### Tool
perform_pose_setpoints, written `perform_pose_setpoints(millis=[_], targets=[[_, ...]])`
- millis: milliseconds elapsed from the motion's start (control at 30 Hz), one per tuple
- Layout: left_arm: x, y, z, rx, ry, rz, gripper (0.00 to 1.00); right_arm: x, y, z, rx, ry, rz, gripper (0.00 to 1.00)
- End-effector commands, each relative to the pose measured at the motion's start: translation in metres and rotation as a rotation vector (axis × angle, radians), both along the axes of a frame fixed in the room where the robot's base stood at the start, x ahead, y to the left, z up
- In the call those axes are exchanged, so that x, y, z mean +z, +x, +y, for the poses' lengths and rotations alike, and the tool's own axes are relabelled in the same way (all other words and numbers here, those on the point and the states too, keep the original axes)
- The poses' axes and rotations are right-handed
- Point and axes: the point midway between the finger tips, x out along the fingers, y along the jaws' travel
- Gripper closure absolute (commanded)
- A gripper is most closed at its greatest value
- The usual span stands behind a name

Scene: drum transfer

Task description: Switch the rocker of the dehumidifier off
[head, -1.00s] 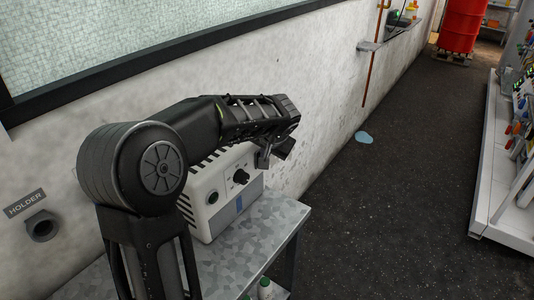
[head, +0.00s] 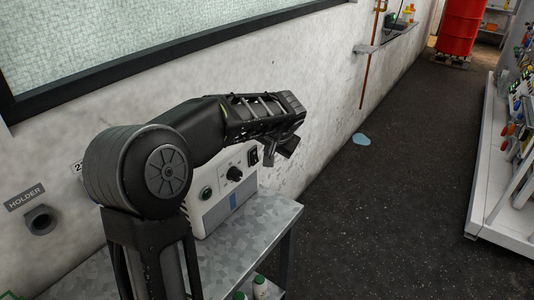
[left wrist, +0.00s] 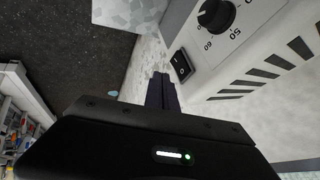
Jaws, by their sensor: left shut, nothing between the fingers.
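The dehumidifier (head: 228,207) is a white box with a dark knob on its front, standing on a metal table against the wall. Its black rocker (head: 253,156) sits near the front panel's upper right corner. The rocker also shows in the left wrist view (left wrist: 182,66), beside the numbered dial; which way it is tipped I cannot tell for sure. My left gripper (head: 285,148) is shut and empty, just right of the rocker in the head view. In the wrist view its fingertips (left wrist: 161,77) are beside the rocker, seemingly apart from it. My right gripper is out of view.
The galvanised table (head: 255,235) has bare top around the dehumidifier, with white bottles (head: 262,287) below. A wall holder (head: 40,219) is at left. The dark floor (head: 390,220) is open to the right, with a blue puddle (head: 361,139) and a red drum (head: 461,27) farther off.

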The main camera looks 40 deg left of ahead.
Motion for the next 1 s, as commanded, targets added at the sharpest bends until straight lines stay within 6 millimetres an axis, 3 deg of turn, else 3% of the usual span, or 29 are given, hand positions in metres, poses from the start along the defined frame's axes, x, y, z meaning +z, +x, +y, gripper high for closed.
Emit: perform_pose_setpoints(millis=[500, 1000], targets=[[0.08, -0.035, -0.024, 0.0, 0.0, -0.001, 1.0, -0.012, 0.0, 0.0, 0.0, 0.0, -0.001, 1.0], [0.088, -0.039, -0.027, 0.0, 0.0, 0.0, 1.0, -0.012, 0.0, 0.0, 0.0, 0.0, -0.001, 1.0]])
